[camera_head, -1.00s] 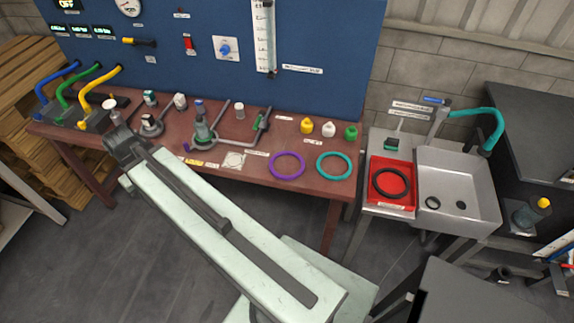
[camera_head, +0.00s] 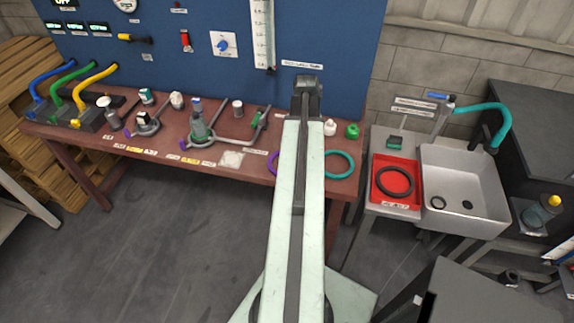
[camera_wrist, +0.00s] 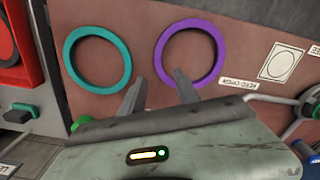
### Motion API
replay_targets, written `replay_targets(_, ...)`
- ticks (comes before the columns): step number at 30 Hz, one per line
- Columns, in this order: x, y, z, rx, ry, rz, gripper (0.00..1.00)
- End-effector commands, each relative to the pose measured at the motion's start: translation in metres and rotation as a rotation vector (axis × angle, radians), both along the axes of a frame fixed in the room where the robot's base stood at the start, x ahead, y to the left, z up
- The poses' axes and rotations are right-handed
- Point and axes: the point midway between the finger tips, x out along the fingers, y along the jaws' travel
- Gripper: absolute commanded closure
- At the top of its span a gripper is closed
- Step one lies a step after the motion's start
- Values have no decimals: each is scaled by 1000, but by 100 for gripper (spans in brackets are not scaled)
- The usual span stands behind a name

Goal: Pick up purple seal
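The purple seal is a flat ring lying on the reddish-brown bench. In the head view only its left edge (camera_head: 271,162) shows, and my arm hides the rest. My gripper (camera_wrist: 160,77) is open and empty. Its two fingers are spread, with the right fingertip overlapping the seal's lower edge in the picture. I cannot tell the height of the fingertips above the bench. In the head view my gripper is hidden behind the arm.
A teal ring (camera_wrist: 67,54) lies beside the purple seal. A red tray (camera_head: 378,205) with a black ring is by the sink (camera_head: 468,160). A blue panel (camera_head: 340,60) rises behind the bench.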

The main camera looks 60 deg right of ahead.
Motion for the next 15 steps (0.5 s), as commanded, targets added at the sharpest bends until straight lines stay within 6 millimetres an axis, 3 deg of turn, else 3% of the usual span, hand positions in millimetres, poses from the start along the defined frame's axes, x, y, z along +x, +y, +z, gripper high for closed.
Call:
replay_targets(2,0,0,-17,0,0,0,62)
replay_targets(8,0,0,-20,0,0,0,62)
replay_targets(15,-3,0,-58,0,0,-1,62)
